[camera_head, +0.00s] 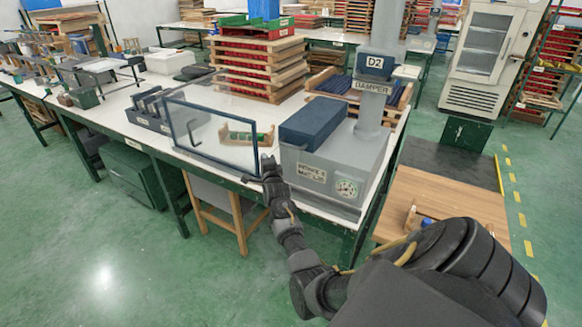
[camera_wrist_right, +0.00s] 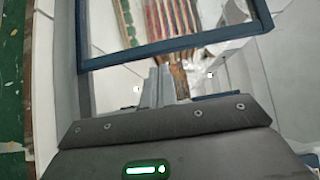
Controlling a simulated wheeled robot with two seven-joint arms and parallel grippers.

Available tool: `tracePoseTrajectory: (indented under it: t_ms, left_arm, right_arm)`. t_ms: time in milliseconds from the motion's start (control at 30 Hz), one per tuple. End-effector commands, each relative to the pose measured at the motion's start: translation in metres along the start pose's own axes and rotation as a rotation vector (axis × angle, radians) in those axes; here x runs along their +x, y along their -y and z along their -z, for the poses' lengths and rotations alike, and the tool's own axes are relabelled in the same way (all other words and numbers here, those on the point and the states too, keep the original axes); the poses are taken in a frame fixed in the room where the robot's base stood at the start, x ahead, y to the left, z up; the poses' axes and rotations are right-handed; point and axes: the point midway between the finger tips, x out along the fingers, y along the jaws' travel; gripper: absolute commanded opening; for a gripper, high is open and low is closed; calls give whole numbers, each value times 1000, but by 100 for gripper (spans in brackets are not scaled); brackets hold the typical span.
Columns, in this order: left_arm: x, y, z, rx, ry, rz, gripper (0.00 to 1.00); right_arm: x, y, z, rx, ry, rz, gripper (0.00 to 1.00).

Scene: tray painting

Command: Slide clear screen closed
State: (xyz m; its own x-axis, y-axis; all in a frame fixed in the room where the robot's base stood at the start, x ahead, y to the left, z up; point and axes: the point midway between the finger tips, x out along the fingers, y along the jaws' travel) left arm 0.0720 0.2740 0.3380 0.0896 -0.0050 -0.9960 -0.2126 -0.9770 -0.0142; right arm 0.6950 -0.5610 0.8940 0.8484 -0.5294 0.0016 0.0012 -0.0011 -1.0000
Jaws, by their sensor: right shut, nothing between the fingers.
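The clear screen (camera_head: 212,131) is a see-through pane in a dark blue frame, standing upright along the front of the white bench, left of the grey machine. My right gripper (camera_head: 267,163) is at the screen's lower right corner, in front of the bench edge. In the right wrist view, the screen's blue frame (camera_wrist_right: 180,47) crosses just beyond my right gripper (camera_wrist_right: 166,82), whose fingers are together and empty. I cannot tell whether they touch the frame. Through the pane, a small wooden tray (camera_head: 245,135) with green and red in it lies on the bench. My left gripper is out of view.
The grey machine (camera_head: 322,168) with a blue block (camera_head: 313,122) and gauge stands right of the screen. A dark rack (camera_head: 150,112) stands to its left. Stacked wooden trays (camera_head: 258,70) rise behind. A wooden stool (camera_head: 222,205) stands below the bench edge.

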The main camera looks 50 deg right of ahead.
Motion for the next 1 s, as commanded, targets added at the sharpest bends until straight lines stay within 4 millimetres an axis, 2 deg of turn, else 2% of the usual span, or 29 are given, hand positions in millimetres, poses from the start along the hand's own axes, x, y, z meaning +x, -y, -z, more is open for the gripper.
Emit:
tracePoseTrajectory:
  t_ms: [67, 100, 333, 500, 700, 1000]
  left_arm:
    - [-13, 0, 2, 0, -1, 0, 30]
    - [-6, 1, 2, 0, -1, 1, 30]
    - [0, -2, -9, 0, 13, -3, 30]
    - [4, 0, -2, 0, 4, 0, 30]
    - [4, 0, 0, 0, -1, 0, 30]
    - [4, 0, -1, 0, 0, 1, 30]
  right_arm:
    - [-8, 4, 5, 0, 3, -4, 0]
    - [-18, -3, 2, 2, 6, -4, 0]
    - [-68, -4, 11, 1, -6, -5, 0]
    - [-95, -4, 12, 0, -9, -6, 0]
    - [-107, -3, 11, 0, -7, -6, 0]
    - [-108, -3, 9, 0, -5, -7, 0]
